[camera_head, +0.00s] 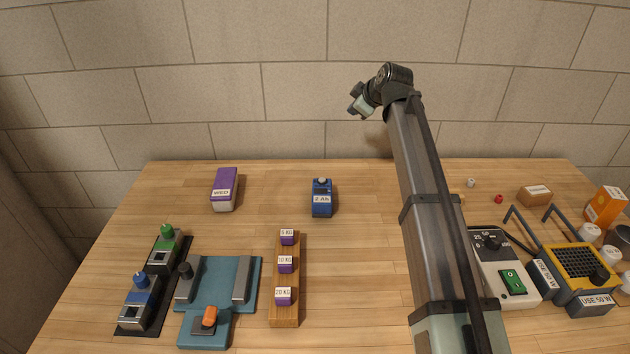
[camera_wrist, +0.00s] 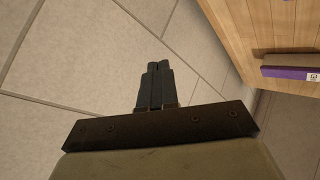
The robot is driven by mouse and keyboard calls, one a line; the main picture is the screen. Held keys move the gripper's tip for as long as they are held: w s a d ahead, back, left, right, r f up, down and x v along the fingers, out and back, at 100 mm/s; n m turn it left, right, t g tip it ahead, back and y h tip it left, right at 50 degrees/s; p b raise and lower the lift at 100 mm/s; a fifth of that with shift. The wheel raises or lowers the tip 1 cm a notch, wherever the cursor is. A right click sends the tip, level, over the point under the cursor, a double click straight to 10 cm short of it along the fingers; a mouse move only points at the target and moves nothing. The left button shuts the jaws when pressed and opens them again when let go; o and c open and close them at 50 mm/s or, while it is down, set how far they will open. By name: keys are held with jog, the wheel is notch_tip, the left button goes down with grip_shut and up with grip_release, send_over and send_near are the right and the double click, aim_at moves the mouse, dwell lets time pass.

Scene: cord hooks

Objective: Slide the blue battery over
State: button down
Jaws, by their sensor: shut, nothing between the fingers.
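The blue battery (camera_head: 321,198) stands on the wooden table toward the back middle, with a "2 Ah" label on its front and a small pale knob on top. My gripper (camera_head: 357,101) is raised above the back of the table, to the right of the battery and well apart from it. In the wrist view my gripper (camera_wrist: 155,84) shows its two dark fingers pressed together with nothing between them. The battery does not show in the wrist view.
A purple "WED" box (camera_head: 224,189) stands left of the battery. A wooden strip with purple weights (camera_head: 285,265) lies in front of it. A teal fixture (camera_head: 216,285) and black rack (camera_head: 150,290) are front left. A grey switch box (camera_head: 503,270) and yellow-grilled device (camera_head: 580,270) are right.

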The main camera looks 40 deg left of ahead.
aim_at(313, 191)
jog(key=s+d+f+n+g+h, duration=0.1)
jog(key=s+d+f+h, duration=0.1)
jog(key=f, duration=0.3)
jog(key=s+d+f+n+g+h, duration=0.2)
jog(key=s+d+f+h, duration=0.1)
jog(key=f, duration=0.2)
jog(key=s+d+f+n+g+h, duration=0.2)
jog(key=s+d+f, duration=0.1)
jog(key=f, duration=0.2)
jog(key=shift+s+d+f+h, duration=0.1)
jog(key=shift+f+h, duration=0.2)
jog(key=shift+f, duration=0.05)
jog(key=shift+s+a, duration=0.25)
jog(key=s+a, duration=0.7)
jog(key=shift+s+a, duration=0.2)
jog(key=shift+a, duration=0.05)
jog(key=shift+s+a+f, duration=0.15)
jog(key=shift+s, duration=0.05)
jog(key=shift+f, duration=0.65)
